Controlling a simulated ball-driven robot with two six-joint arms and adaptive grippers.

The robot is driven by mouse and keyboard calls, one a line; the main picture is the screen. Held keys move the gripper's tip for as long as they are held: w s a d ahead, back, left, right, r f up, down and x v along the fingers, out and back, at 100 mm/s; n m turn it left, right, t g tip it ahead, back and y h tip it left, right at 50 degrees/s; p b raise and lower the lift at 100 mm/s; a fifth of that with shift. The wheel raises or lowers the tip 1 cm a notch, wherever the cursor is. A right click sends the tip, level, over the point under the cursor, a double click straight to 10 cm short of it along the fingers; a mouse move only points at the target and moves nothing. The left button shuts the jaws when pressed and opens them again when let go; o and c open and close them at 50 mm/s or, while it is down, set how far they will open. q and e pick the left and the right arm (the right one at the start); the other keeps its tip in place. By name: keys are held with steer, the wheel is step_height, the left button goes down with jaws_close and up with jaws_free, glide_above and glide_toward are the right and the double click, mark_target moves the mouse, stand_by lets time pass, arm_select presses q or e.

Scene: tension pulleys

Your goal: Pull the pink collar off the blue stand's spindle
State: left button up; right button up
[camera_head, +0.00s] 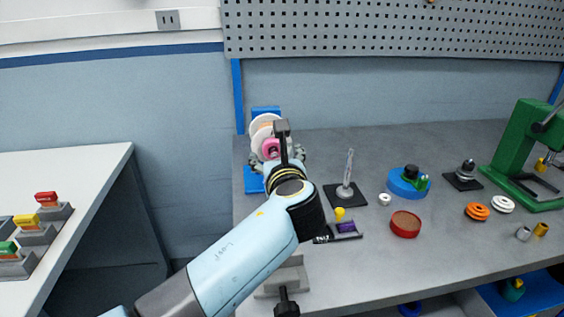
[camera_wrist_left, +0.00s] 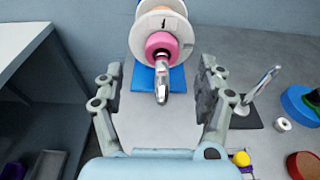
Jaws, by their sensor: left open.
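The pink collar (camera_head: 270,147) sits on the spindle of the blue stand (camera_head: 254,180), in front of a pale disc. In the left wrist view the pink collar (camera_wrist_left: 161,46) is a ring around the metal spindle (camera_wrist_left: 162,85), whose tip points toward the camera. The white disc (camera_wrist_left: 160,18) is right behind the collar. The blue stand's base (camera_wrist_left: 147,78) shows beneath. My left gripper (camera_wrist_left: 160,92) is open, its fingers on either side of the spindle and not touching the collar. In the head view my left arm and wrist partly cover the stand. My right gripper is not in view.
To the right stand an upright metal rod on a black base (camera_head: 346,193), a white ring (camera_head: 384,199), a yellow knob (camera_head: 340,213), a red round tin (camera_head: 405,224) and a blue round holder (camera_head: 408,183). A green press (camera_head: 525,150) stands far right. A pegboard (camera_head: 390,30) hangs behind.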

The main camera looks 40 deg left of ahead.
mark_target(275, 152)
arm_select(q)
steer(key=x, duration=0.3)
steer(key=shift+w, duration=0.35)
steer(key=shift+x, duration=1.05)
steer(key=shift+w+a+f, duration=0.15)
steer(key=shift+w+a, duration=0.05)
steer(key=shift+a, duration=0.2)
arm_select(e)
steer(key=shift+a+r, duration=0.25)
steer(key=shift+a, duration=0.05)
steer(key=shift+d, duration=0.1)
arm_select(q)
steer(key=shift+s, duration=0.1)
steer(key=shift+c, duration=1.3)
steer(key=c, duration=0.9)
steer(key=shift+c, duration=0.2)
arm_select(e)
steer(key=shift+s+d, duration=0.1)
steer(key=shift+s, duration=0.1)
arm_select(q)
steer(key=shift+d+p, duration=0.2)
steer(key=shift+p, duration=0.2)
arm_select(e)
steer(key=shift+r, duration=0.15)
